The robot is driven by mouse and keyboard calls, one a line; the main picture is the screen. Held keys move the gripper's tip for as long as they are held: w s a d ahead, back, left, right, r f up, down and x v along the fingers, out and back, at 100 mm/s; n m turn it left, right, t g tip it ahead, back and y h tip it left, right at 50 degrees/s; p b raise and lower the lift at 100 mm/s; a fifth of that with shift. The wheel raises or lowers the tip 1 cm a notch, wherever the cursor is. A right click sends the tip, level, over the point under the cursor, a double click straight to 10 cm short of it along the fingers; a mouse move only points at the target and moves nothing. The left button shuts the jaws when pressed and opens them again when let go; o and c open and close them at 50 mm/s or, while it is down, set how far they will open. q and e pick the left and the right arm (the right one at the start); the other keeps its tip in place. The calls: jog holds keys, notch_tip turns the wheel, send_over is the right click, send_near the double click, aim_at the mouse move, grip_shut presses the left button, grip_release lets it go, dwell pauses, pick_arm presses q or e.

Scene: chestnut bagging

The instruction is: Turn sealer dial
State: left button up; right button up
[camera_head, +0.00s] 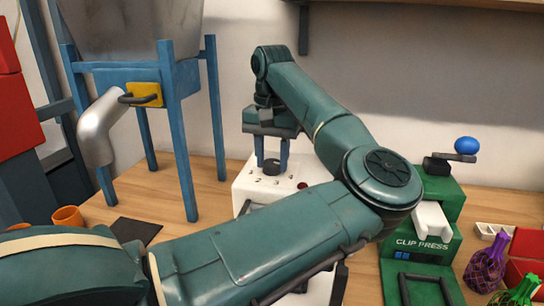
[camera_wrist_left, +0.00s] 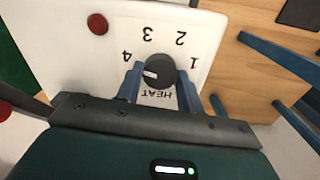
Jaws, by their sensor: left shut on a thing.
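The sealer (camera_head: 243,190) is a white box on the table, partly hidden behind my left arm. Its top carries a dark round dial (camera_head: 271,167) with numbers around it. In the left wrist view the dial (camera_wrist_left: 162,68) sits among the numbers 1 to 4, with HEAT printed below. Its white mark is on its left side, nearest the 4. My left gripper (camera_head: 272,158) reaches down from above and is shut on the dial, one blue finger on each side; the fingers also show in the left wrist view (camera_wrist_left: 159,85). My right gripper is not visible.
A green clip press (camera_head: 432,245) with a blue-knobbed lever stands at the right. Purple and green net bags (camera_head: 487,262) lie beside it. A blue-legged hopper (camera_head: 181,140) with a metal spout stands at the left, near orange cups (camera_head: 68,217) and a dark mat (camera_head: 135,231).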

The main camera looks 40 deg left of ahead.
aim_at(272, 162)
pick_arm(q)
jog(key=o, duration=1)
notch_tip(272, 162, up, 13)
jog(key=p, duration=0.2)
jog(key=shift+r, duration=0.15)
dwell(0.4)
